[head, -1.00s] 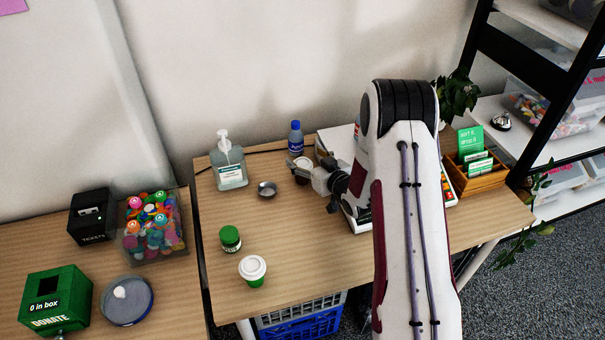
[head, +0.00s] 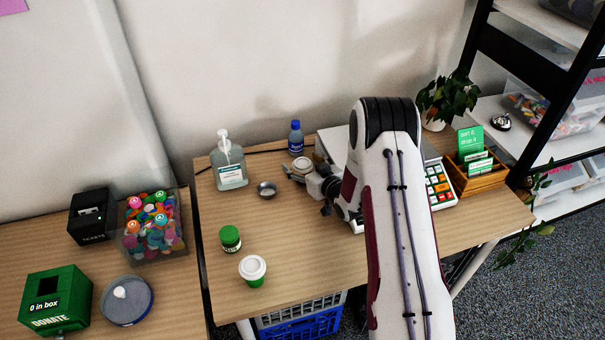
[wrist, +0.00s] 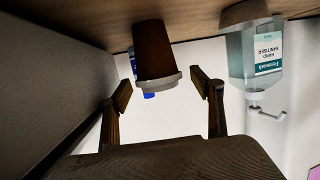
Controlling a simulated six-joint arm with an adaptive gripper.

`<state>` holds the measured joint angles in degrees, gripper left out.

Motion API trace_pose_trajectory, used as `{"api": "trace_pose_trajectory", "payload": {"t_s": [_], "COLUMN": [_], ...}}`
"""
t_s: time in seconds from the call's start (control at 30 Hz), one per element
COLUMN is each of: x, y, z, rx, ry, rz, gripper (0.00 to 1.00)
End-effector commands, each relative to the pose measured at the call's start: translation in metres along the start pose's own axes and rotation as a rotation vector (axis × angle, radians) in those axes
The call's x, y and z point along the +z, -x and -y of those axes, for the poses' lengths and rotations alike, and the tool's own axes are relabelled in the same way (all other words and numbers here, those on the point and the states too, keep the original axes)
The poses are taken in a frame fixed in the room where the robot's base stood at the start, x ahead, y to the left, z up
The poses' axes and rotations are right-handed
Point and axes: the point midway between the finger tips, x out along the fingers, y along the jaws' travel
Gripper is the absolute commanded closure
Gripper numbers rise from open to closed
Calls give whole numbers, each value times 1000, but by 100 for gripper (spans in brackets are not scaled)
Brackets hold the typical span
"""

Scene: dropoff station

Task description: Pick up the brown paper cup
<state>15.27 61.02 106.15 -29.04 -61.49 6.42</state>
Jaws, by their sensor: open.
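The brown paper cup (wrist: 155,50) with its pale lid shows upside down in the wrist view, between my two fingers and just beyond their tips. In the head view its lid (head: 303,163) shows at the back of the table, and the cup body is mostly hidden by my gripper. My gripper (wrist: 160,88) is open, with one finger on each side of the cup and gaps visible beside it. In the head view my gripper (head: 298,172) is low over the table at the cup.
A hand sanitizer bottle (head: 231,170) and a small metal bowl (head: 267,189) stand left of the cup. A blue bottle (head: 295,138) stands behind it. A green-lidded jar (head: 230,238) and a white-lidded green cup (head: 253,270) stand nearer the front.

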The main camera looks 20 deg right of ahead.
Motion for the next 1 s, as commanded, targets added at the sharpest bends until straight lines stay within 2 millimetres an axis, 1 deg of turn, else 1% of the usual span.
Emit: {"api": "trace_pose_trajectory", "payload": {"t_s": [0.13,0.57,0.6,0.67,0.7,0.73,1.0], "x": [0,0,0,0,0,0,0], "y": [-3,-3,-3,-3,-3,-3,-3], "z": [0,0,0,0,0,0,0], "rx": [0,1,1,1,1,1,1], "ry": [-1,-1,-1,-1,-1,-1,-1], "rz": [1,1,1,1,1,1,1], "gripper": [34,34,37,50,59,64,64]}}
